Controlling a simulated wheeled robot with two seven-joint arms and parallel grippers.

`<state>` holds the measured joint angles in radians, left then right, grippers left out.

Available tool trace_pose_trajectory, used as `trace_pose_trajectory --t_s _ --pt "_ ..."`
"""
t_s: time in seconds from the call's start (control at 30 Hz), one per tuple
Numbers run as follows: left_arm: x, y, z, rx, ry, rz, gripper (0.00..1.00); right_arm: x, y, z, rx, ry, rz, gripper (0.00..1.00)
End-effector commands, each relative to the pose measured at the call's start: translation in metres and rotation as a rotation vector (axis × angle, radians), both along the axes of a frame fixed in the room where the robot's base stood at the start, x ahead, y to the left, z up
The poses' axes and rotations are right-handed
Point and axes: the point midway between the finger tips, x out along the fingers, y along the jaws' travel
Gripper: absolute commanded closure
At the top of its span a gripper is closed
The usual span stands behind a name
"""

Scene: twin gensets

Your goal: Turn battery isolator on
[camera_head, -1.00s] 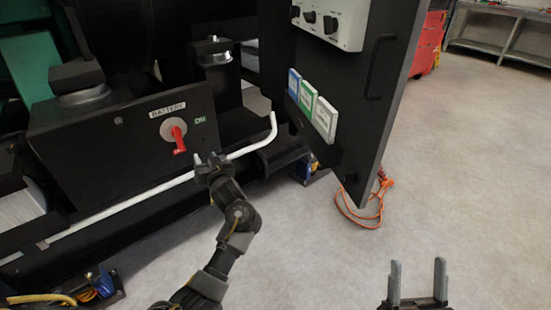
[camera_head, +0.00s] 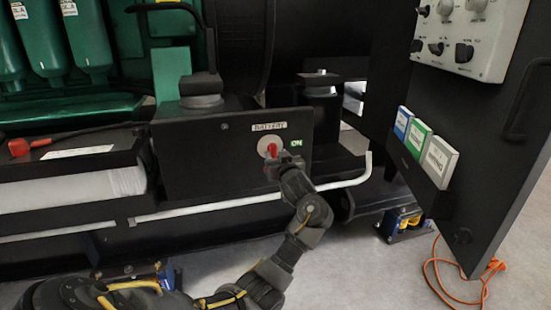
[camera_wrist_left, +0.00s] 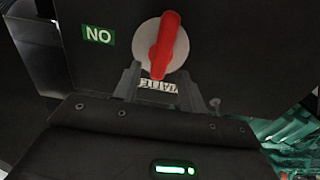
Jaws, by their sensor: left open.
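The battery isolator is a red handle (camera_head: 272,150) on a pale round plate, on the front of a black box (camera_head: 190,160) with a BATTERY label (camera_head: 270,126) above it. A green ON label (camera_head: 297,143) is beside it. My left gripper (camera_head: 274,164) is at the isolator, just under the plate, and partly covers the handle. In the left wrist view, which is upside down, the red handle (camera_wrist_left: 164,45) lies over the plate, one end near the gap between the open fingers (camera_wrist_left: 161,76). Whether they touch it I cannot tell. My right gripper is out of view.
A black door panel (camera_head: 480,150) with a grey switch box (camera_head: 470,35) stands open at the right. A white pipe (camera_head: 345,183) runs below the isolator box. An orange cable (camera_head: 432,277) lies on the floor at the right.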

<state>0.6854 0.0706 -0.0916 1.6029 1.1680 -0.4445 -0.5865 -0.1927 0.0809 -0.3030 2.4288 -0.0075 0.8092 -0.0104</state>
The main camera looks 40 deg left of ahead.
Motion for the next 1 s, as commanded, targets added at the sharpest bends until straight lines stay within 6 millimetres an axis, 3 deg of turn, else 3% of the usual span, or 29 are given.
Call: trace_pose_trajectory --t_s 0.2,0.57,0.9,1.0 --pt "0.014 0.02 -0.001 0.001 0.0 0.0 0.58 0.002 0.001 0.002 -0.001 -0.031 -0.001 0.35" --pt "0.016 0.024 0.0 0.0 0.0 0.0 0.58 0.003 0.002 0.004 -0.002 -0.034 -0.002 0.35" --pt "0.016 0.024 0.0 0.0 0.0 0.0 1.0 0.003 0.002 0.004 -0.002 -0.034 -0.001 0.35" --pt "0.016 0.023 0.0 -0.001 0.0 0.0 1.0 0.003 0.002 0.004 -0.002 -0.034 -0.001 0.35"
